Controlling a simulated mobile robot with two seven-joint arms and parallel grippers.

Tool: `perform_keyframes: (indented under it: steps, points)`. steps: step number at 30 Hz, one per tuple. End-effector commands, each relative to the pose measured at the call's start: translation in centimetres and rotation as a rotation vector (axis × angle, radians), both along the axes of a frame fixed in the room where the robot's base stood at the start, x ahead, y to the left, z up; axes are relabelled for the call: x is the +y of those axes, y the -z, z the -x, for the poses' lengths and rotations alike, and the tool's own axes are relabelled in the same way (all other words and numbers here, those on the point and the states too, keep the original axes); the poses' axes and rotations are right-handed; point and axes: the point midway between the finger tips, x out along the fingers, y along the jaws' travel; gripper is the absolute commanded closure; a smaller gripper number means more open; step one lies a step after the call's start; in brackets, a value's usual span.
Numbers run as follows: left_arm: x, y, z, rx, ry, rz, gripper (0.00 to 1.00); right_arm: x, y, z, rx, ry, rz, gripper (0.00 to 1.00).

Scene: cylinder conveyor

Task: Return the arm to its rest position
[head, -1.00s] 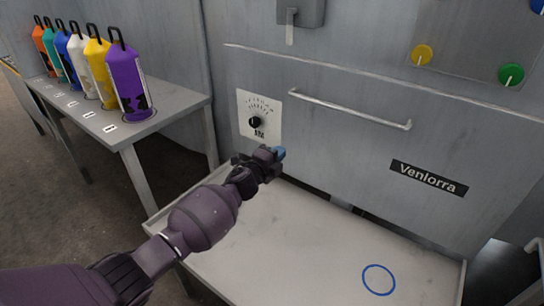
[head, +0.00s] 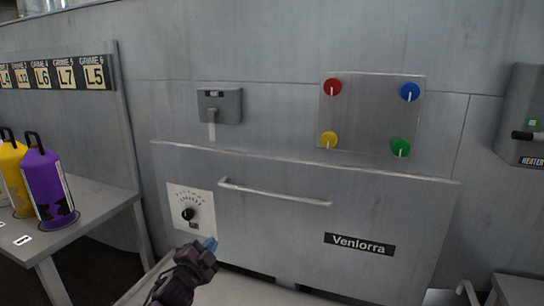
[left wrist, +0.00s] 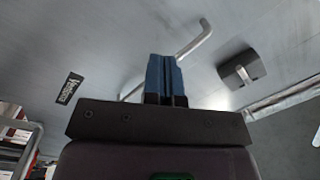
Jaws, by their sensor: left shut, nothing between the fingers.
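My left gripper (head: 210,244) shows at the bottom of the head view, low and just right of the dial plate, in front of the grey machine. Its blue fingertips are together with nothing between them. In the left wrist view the shut blue fingers (left wrist: 165,78) point toward the grey machine panel, with the bar handle (left wrist: 193,40) beyond them. Most of my left arm is below the head view's edge. My right gripper is not in view.
The grey machine front carries a dial (head: 188,214), a bar handle (head: 275,193), a lever box (head: 219,106) and a panel of coloured knobs (head: 366,116). A side table (head: 90,222) at left holds purple (head: 45,182) and yellow (head: 12,176) canisters. A heater box (head: 525,135) is at right.

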Motion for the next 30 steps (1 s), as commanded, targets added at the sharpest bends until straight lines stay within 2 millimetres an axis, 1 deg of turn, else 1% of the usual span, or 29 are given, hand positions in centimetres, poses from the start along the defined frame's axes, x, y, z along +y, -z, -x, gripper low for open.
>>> perform_keyframes:
  steps: [1, 2, 5, 8, 12, 17, 18, 26, 27, 29, 30]
  points:
    - [0.1, -0.4, 1.1, 0.014, -0.004, 0.045, 1.0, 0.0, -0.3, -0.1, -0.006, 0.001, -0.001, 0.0]
    - [0.2, -0.3, 1.7, 0.028, -0.007, 0.071, 1.0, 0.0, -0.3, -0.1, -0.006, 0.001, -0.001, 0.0]
    - [0.6, 0.1, 4.2, 0.076, -0.019, 0.165, 1.0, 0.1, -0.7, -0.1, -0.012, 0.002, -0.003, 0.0]
    - [1.1, 0.8, 7.2, 0.133, -0.037, 0.264, 1.0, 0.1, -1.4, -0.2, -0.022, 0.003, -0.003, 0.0]
    - [2.2, 2.0, 12.0, 0.221, -0.07, 0.401, 1.0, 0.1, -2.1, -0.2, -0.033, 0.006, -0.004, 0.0]
    - [3.5, 3.4, 17.6, 0.314, -0.119, 0.53, 1.0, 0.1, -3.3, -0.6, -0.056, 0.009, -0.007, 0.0]
    - [3.9, 3.8, 19.0, 0.335, -0.132, 0.558, 1.0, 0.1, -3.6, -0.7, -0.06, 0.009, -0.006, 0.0]
    - [6.1, 5.7, 28.3, 0.459, -0.231, 0.701, 1.0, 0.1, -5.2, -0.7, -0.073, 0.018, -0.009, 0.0]
    - [6.5, 5.9, 29.8, 0.476, -0.248, 0.716, 1.0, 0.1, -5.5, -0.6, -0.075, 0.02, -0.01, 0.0]
    - [7.0, 6.4, 32.0, 0.5, -0.274, 0.737, 1.0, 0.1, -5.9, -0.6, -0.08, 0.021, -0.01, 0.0]
    - [7.4, 6.7, 33.5, 0.517, -0.293, 0.748, 1.0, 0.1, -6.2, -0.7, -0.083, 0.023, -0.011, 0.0]
